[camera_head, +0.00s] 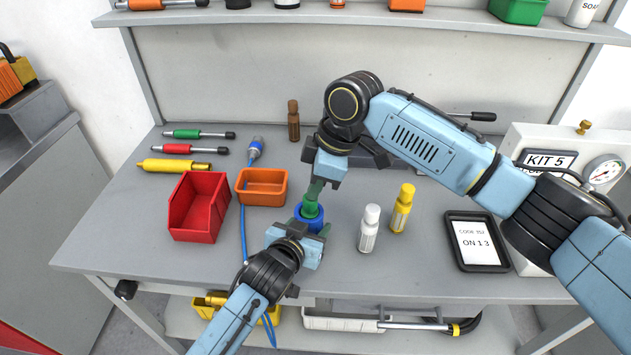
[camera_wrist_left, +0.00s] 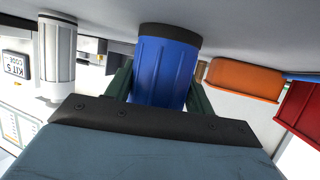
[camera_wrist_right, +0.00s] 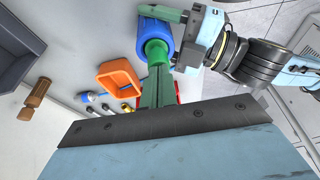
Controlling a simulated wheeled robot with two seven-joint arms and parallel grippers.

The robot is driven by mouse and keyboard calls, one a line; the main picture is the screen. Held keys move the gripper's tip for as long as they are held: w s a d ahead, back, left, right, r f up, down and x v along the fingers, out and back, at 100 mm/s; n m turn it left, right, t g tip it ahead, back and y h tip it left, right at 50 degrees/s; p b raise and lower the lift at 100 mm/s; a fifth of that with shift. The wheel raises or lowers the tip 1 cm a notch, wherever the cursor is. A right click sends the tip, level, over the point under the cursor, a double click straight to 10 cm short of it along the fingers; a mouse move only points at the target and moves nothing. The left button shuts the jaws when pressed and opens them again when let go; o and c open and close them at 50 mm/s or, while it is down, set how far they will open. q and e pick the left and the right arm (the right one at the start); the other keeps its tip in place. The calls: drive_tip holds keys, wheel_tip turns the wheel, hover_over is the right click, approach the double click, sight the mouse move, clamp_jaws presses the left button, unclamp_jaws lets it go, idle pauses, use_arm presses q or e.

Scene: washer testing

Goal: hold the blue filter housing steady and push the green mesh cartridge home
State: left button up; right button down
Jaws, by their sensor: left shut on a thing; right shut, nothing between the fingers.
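The blue filter housing (camera_head: 309,219) stands on the bench near its front edge. My left gripper (camera_wrist_left: 160,88) is shut on it, one dark green finger on each side, as the left wrist view shows. The green mesh cartridge (camera_head: 309,207) sits in the housing's top, with its upper part showing above the rim. It also shows in the right wrist view (camera_wrist_right: 155,50). My right gripper (camera_head: 316,190) is shut and empty, its fingers pointing down at the cartridge's top. I cannot tell whether the fingertips touch it. The cartridge's lower part is hidden inside the housing.
An orange bin (camera_head: 262,187) and a red bin (camera_head: 198,207) stand to the left. A blue cable (camera_head: 243,225) runs over the front edge.

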drive_tip(key=shift+r, duration=3)
drive_tip(key=shift+f, duration=0.15)
drive_tip(key=shift+d+x, duration=0.2)
drive_tip(key=shift+x, duration=0.6)
drive_tip(key=shift+d+x, duration=0.15)
drive_tip(key=shift+x, duration=0.6)
drive_tip(key=shift+f, duration=0.25)
drive_tip(key=shift+f, duration=1.15)
drive_tip(key=shift+r, duration=3.1)
